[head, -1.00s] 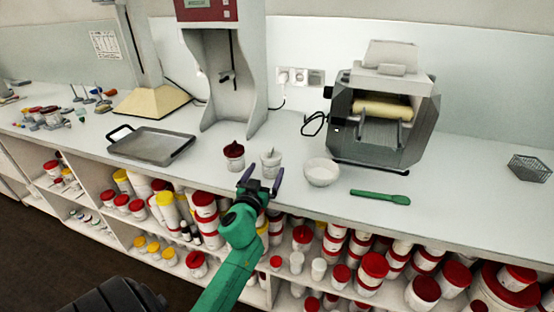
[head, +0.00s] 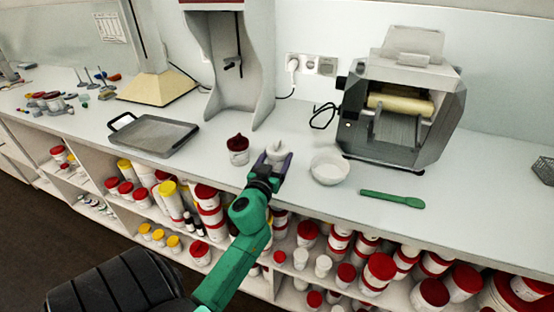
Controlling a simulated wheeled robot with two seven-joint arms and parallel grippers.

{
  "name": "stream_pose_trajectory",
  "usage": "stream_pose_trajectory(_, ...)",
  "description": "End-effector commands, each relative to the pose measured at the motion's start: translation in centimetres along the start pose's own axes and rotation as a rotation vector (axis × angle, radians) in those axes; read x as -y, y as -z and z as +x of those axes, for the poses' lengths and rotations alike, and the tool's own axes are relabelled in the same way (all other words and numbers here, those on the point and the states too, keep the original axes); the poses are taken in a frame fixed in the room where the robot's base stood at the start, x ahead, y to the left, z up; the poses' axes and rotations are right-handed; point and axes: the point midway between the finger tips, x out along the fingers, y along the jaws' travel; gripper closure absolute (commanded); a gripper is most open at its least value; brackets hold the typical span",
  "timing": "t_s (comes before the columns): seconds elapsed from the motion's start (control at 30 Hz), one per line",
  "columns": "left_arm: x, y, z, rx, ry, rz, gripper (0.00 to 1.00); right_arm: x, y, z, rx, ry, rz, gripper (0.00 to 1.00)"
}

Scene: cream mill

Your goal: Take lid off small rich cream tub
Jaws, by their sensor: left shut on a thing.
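A small white tub with a pale knobbed lid (head: 277,148) stands on the worktop. My left gripper (head: 273,159) reaches it from the front and is shut on it, one finger at each side. The lid sits on the tub, and the gripper hides the tub's lower part. A second small white tub with a dark red knobbed lid (head: 238,149) stands just left of it, apart from the gripper. I cannot read a label on either tub. My right gripper is out of view.
A white bowl (head: 329,169) stands close on the right, with a green spatula (head: 392,199) beyond it. A grey tray (head: 153,135) lies left. A roller mill (head: 400,110) and a tall grey machine (head: 233,75) stand behind. Shelves below the worktop (head: 490,205) hold several tubs.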

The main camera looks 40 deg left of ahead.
Motion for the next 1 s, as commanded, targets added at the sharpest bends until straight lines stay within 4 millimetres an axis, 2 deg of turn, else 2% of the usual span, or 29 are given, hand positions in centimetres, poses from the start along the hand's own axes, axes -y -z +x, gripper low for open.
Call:
stream_pose_trajectory(0.03,0.1,-0.3,-0.1,0.011,0.002,0.001,0.89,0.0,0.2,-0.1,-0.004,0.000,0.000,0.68)
stream_pose_trajectory(0.13,0.0,0.8,0.0,0.009,0.001,0.002,0.89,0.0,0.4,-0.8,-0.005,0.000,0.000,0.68)
stream_pose_trajectory(0.27,0.0,3.6,0.0,0.006,0.000,0.003,0.89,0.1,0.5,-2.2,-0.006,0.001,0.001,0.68)
stream_pose_trajectory(0.5,-0.1,11.5,0.0,-0.001,-0.003,0.003,0.89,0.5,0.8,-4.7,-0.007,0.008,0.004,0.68)
stream_pose_trajectory(0.6,-0.1,14.9,0.0,0.000,-0.002,0.003,0.89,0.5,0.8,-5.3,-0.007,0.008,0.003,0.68)
stream_pose_trajectory(0.7,-0.1,17.5,0.1,0.001,-0.002,0.002,0.89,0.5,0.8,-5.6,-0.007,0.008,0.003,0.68)
stream_pose_trajectory(0.83,0.0,19.2,0.1,0.004,0.000,0.002,0.89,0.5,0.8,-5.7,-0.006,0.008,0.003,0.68)
stream_pose_trajectory(1.0,0.0,19.7,0.1,0.007,0.000,0.000,0.89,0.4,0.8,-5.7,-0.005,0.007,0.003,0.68)
